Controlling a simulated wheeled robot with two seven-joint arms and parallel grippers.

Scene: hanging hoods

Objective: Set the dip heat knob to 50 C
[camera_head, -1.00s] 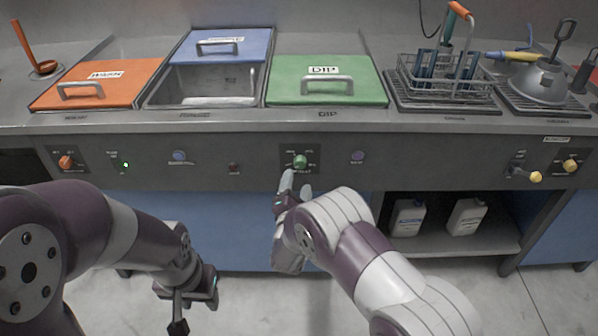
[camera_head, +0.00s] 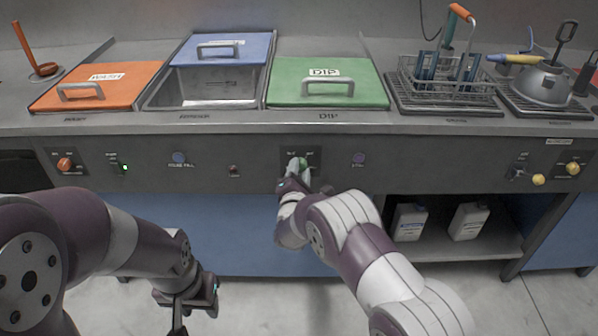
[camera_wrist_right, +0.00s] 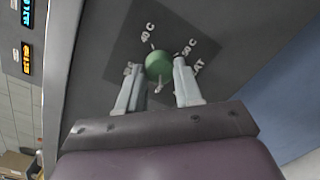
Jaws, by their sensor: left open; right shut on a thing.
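The green dip heat knob (camera_head: 303,162) sits on a dark panel on the counter front, below the green DIP lid (camera_head: 345,92). In the right wrist view the knob (camera_wrist_right: 158,65) is round, with "40 C" and "50 C" marks above it and partly hidden lettering lower down. My right gripper (camera_wrist_right: 160,78) has one finger on either side of the knob and is shut on it. In the head view my right gripper (camera_head: 297,172) partly covers the knob. My left gripper (camera_head: 180,318) is open and empty, low in front of the blue cabinet.
An orange knob (camera_head: 65,164) is at the left of the panel, and yellow knobs (camera_head: 573,169) are at the right. An open shelf (camera_head: 440,245) holds white bottles below the counter.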

